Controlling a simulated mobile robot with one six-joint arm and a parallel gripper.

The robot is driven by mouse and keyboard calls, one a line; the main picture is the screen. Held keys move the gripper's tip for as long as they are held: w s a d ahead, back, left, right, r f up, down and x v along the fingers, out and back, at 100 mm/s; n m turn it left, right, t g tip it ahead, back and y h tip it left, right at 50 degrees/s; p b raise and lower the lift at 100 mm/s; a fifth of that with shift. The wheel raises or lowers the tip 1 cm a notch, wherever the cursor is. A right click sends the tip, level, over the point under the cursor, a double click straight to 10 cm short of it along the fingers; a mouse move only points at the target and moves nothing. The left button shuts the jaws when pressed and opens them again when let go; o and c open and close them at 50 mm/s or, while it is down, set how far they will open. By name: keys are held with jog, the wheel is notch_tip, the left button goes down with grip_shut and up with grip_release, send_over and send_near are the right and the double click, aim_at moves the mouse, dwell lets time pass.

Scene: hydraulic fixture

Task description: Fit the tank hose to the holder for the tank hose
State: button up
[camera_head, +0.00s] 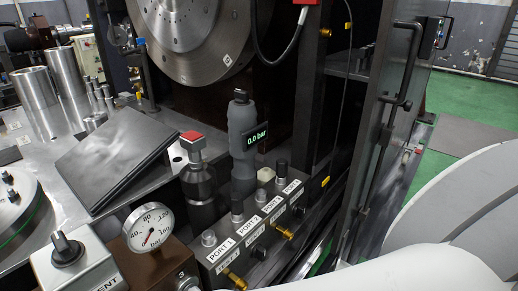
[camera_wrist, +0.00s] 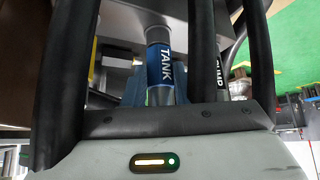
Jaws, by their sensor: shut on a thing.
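In the wrist view the tank hose (camera_wrist: 160,68) shows a blue TANK label and a silver collar, standing upright in the picture between the two black fingers of my gripper (camera_wrist: 160,20). My gripper is shut on the tank hose; the fingertips run out of the top of the picture, and the grip itself is partly hidden behind the hand. Blue-grey blocks flank the hose low down. I cannot make out the holder for the tank hose for certain in either view. My gripper is not in the head view.
A black hose (camera_wrist: 219,76) with a partly hidden label ending in UMP hangs close right of the tank hose. The head view shows a port block (camera_head: 262,228), pressure gauge (camera_head: 149,227), dark slanted plate (camera_head: 115,158) and open cabinet door (camera_head: 392,110).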

jog(key=shift+f, duration=0.1)
dwell(0.3)
jog(key=o, duration=1)
jog(key=shift+o, duration=0.2)
